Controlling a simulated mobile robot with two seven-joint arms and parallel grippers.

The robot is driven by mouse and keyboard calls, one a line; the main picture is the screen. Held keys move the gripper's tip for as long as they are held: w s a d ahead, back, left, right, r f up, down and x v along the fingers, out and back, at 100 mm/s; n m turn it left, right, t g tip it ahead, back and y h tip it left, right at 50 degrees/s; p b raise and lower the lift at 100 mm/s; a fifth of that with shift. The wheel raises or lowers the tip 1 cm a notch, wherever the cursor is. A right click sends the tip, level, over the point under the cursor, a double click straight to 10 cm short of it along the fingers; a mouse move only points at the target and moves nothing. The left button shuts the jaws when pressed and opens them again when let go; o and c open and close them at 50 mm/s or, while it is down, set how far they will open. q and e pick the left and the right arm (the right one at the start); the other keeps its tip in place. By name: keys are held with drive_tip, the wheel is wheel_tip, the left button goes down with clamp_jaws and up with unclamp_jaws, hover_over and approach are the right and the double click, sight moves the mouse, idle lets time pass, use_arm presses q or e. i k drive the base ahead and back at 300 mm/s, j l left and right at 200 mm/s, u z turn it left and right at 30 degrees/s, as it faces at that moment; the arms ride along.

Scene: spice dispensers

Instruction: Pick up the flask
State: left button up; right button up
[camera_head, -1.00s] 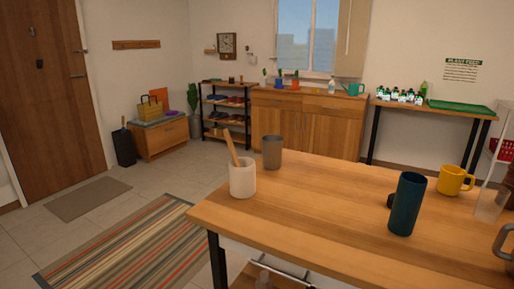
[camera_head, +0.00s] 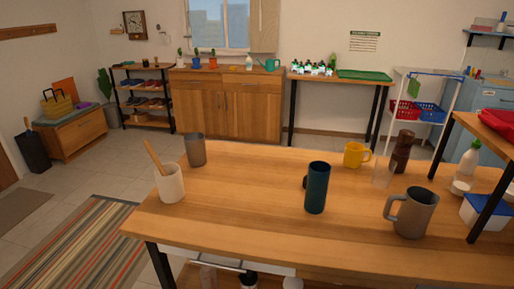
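A tall dark teal cylinder (camera_head: 317,188), which looks like the flask, stands upright on the wooden table (camera_head: 250,215), near its middle. A small dark round piece beside its left edge is partly hidden by it. A brown bottle-shaped container (camera_head: 401,152) stands farther back on the right; I cannot tell if it is also a flask. Neither of my grippers shows in the head view.
On the table are a white pot with a wooden stick (camera_head: 171,184), a grey cup (camera_head: 196,150), a yellow mug (camera_head: 355,155) and a grey-brown mug (camera_head: 411,213). A raised shelf (camera_head: 487,130) stands at the right. Table space left of the teal cylinder is clear.

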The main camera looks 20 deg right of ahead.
sight(317, 188)
drive_tip(key=j+z, duration=0.1)
drive_tip(key=z, duration=1.35)
drive_tip(key=k+l, duration=0.05)
drive_tip(key=l, duration=0.05)
